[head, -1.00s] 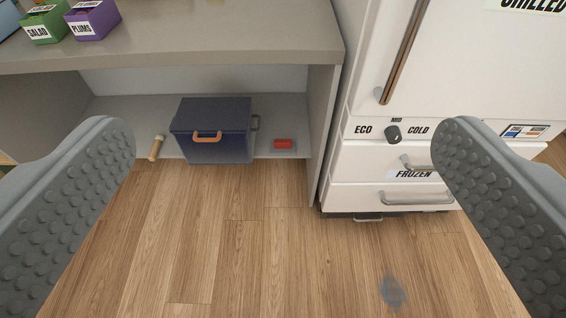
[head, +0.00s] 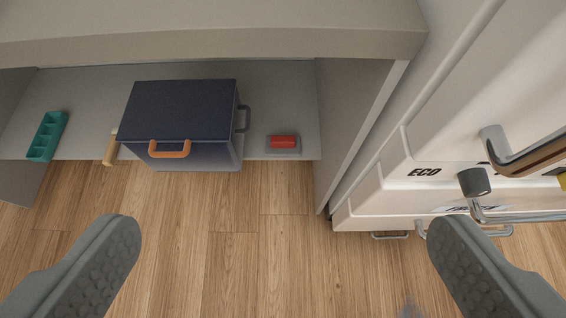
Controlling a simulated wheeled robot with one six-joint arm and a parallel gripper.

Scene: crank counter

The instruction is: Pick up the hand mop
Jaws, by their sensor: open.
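A small block with a red top on a flat grey pad (head: 284,143) lies on the low shelf, near its front edge and right of the navy box. It looks like the hand mop, though it is small in view. A wooden handle (head: 110,150) shows at the left of the box, jutting over the shelf edge; its other end is hidden. My gripper (head: 285,240) is open and empty, its two grey fingers wide apart over the floor, short of the shelf.
The navy box (head: 180,108) with an orange handle stands on the shelf (head: 280,90). A teal divided tray (head: 47,135) lies at the left. The counter top (head: 210,35) overhangs. A white fridge (head: 400,200) with metal handles stands right.

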